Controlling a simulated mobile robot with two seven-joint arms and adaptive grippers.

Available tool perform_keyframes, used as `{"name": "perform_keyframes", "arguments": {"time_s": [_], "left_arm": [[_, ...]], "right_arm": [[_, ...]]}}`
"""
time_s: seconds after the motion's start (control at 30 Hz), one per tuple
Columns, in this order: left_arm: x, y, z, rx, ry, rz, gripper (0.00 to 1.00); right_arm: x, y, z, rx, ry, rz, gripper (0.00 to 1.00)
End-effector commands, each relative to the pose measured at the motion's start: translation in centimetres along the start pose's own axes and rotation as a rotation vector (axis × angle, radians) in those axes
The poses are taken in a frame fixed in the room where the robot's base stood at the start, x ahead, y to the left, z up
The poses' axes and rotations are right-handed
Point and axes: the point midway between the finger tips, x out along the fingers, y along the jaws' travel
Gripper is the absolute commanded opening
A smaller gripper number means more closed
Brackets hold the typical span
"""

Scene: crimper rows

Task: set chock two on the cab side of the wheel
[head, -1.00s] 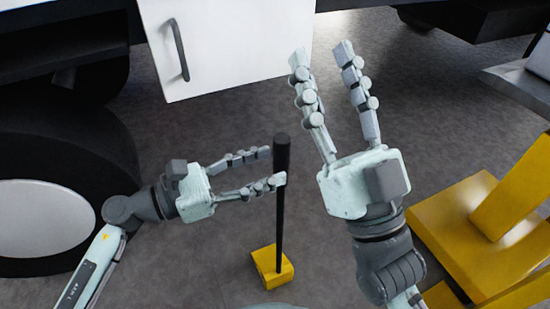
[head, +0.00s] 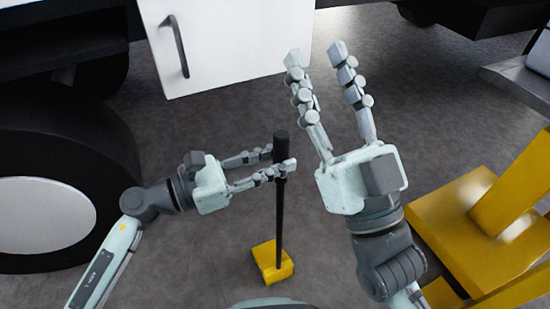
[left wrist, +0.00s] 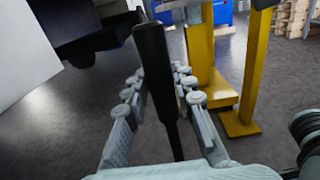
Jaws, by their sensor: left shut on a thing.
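The chock is a small yellow block (head: 272,262) with a tall black upright handle (head: 279,215). It stands at the lower middle of the head view, right of the wheel (head: 118,150) and apart from it; I cannot tell whether its base touches the floor. My left gripper (head: 282,159) is shut on the handle just below its thick top. In the left wrist view the black handle (left wrist: 155,75) rises between the fingers. My right gripper (head: 315,52) is open and empty, to the right of the handle, fingers pointing up the picture.
A white panel with a grey handle (head: 220,45) hangs from the vehicle at the top. A yellow stand (head: 450,215) is at the right. Grey floor (head: 200,255) is clear between the wheel and the chock. Blue crates and pallets (left wrist: 292,18) show far back in the left wrist view.

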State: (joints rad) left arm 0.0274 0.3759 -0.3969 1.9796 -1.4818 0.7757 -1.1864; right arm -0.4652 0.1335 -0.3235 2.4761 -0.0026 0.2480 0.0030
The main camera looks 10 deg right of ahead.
Motion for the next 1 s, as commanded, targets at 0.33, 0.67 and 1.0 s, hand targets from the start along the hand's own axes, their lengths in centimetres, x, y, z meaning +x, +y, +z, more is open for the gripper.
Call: {"name": "perform_keyframes", "arguments": {"time_s": [0.33,0.67,1.0], "left_arm": [[0.0,0.1,0.7,0.006,-0.009,0.001,0.00],[0.0,0.1,2.8,0.008,-0.009,0.001,0.00],[0.0,0.1,5.0,0.007,-0.010,0.001,0.00]], "right_arm": [[0.0,-0.1,0.0,0.002,-0.005,-0.001,0.40],[1.1,-0.1,-1.4,0.001,-0.002,-0.001,0.40],[2.2,-0.1,-2.8,0.001,-0.002,0.000,0.40]]}}
